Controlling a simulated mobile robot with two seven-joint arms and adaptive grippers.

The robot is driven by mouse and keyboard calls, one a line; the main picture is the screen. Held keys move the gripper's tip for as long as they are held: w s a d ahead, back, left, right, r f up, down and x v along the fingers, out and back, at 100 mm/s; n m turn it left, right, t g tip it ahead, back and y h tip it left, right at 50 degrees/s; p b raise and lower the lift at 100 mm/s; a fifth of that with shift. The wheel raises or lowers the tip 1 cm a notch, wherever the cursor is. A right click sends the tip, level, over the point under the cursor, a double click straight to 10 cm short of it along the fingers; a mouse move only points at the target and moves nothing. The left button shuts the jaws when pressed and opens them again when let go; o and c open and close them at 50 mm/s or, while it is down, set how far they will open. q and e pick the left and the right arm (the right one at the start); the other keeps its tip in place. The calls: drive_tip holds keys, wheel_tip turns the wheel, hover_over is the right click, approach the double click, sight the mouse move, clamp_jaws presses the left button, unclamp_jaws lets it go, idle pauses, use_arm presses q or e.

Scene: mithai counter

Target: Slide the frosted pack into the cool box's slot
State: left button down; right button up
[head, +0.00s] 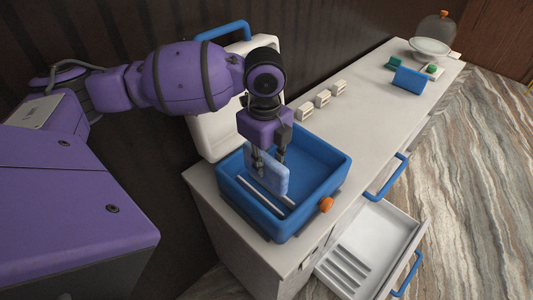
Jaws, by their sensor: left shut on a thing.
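The frosted pack (271,178) is a pale blue slab, held upright over the inside of the blue cool box (339,176). My left gripper (268,158) points down and is shut on the pack's upper part. White rails (262,197) on the box floor mark the slot. The pack's lower edge is close to the rails; I cannot tell whether it is between them or above them. The gripper hides part of the pack. My right gripper is not in view.
The box's white lid (206,137) stands open behind it. An orange knob (326,205) sits on the box's front. Small white blocks (322,98) stand on the counter (365,108). A blue item (410,81) lies farther off. A drawer (385,240) is open below.

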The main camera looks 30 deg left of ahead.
sight(265, 180)
use_arm(q)
wheel_tip(265, 180, down, 3)
drive_tip(key=shift+r+b, duration=0.2)
drive_tip(key=shift+b, duration=0.3)
drive_tip(key=shift+f, duration=1.75)
drive_tip(key=shift+f+b, duration=0.3)
drive_tip(key=shift+f, duration=0.05)
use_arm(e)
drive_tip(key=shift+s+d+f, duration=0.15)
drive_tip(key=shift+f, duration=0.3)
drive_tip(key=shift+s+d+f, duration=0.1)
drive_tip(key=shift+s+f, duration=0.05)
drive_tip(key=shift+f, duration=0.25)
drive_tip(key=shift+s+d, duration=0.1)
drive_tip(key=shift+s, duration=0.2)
use_arm(q)
drive_tip(key=c, duration=1.5)
unclamp_jaws()
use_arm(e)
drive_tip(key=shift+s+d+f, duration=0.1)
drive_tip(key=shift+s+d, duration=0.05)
